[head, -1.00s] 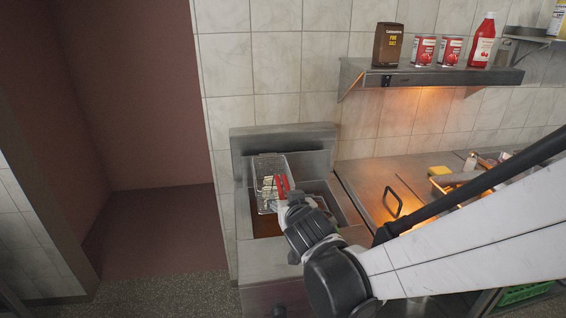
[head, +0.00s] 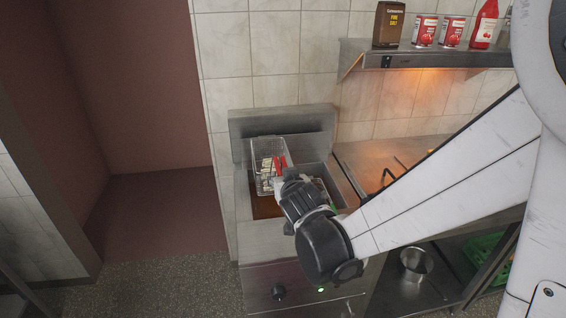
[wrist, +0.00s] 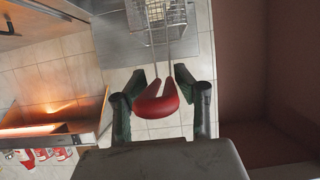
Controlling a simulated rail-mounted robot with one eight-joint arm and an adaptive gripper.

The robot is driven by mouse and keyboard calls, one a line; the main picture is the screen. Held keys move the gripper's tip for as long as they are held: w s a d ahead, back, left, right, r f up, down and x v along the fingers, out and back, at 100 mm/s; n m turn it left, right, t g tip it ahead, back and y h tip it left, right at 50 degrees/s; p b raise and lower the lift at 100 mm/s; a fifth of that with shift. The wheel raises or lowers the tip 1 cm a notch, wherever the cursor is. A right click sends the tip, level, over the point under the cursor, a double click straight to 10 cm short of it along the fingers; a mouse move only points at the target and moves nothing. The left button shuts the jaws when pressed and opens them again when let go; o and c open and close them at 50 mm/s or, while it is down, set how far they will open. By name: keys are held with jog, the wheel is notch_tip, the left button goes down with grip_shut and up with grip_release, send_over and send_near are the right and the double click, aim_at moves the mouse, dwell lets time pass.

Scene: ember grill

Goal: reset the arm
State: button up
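My gripper (wrist: 160,77) points at the fryer basket's red handle (wrist: 160,103). In the wrist view its two dark fingers stand apart, one on each side of the handle, with a gap visible at least on the right. The wire basket (head: 265,153) sits at the left of the steel fryer (head: 282,118), with pale food pieces in it. It also shows at the top of the wrist view (wrist: 165,22). In the head view my gripper (head: 285,180) is just in front of the basket, and my wrist hides its fingertips and part of the fryer.
A wall shelf (head: 440,58) holds a salt box (head: 388,24), red cans and a red bottle (head: 485,24). A steel counter (head: 362,158) adjoins the fryer on the right. A pot (head: 415,262) and green crate (head: 487,255) are below it. The floor at left is clear.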

grip_shut()
jog(key=shift+r, duration=0.15)
jog(key=shift+r+p, duration=1.55)
jog(key=shift+r, duration=0.75)
jog(key=shift+s, duration=0.1)
jog(key=s, duration=0.4)
jog(key=shift+s+d, duration=0.3)
jog(key=shift+d, duration=0.1)
